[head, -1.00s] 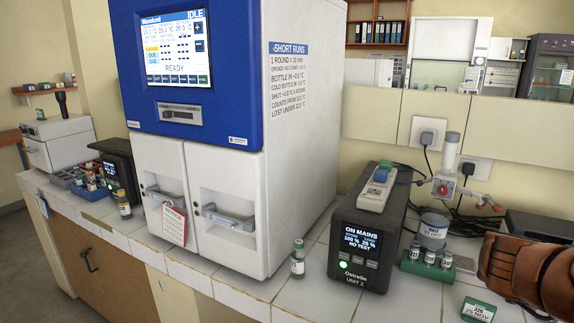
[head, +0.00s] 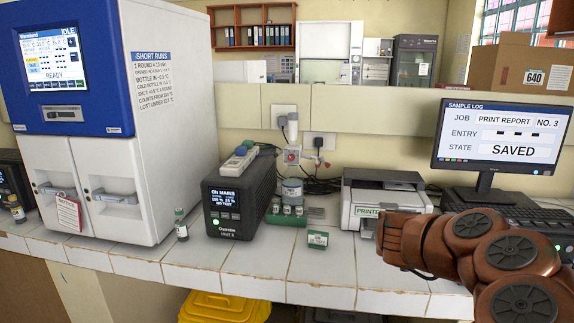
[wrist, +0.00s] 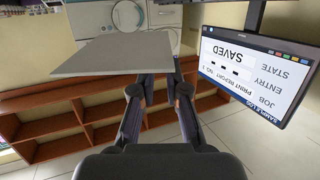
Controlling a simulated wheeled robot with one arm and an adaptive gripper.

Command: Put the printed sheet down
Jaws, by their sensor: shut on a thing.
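The printed sheet (wrist: 115,55) is a pale grey flat sheet in the wrist view, held at its near right part between the fingertips of my gripper (wrist: 158,85). No print shows on the side I see. In the head view my arm ends in front of the printer (head: 385,200), and my gripper (head: 388,240) is hardly distinguishable there. The sheet does not show in the head view. The monitor (head: 502,135) reads print report no. 3, state saved; it also shows upside down in the wrist view (wrist: 255,70).
The tiled bench (head: 330,270) has free room along its front. A black power unit (head: 235,205), a green vial rack (head: 286,216) and a small green-labelled box (head: 318,239) stand left of the printer. A small bottle (head: 181,225) stands by the incubator (head: 165,110). A yellow-lidded bin (head: 225,307) is below.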

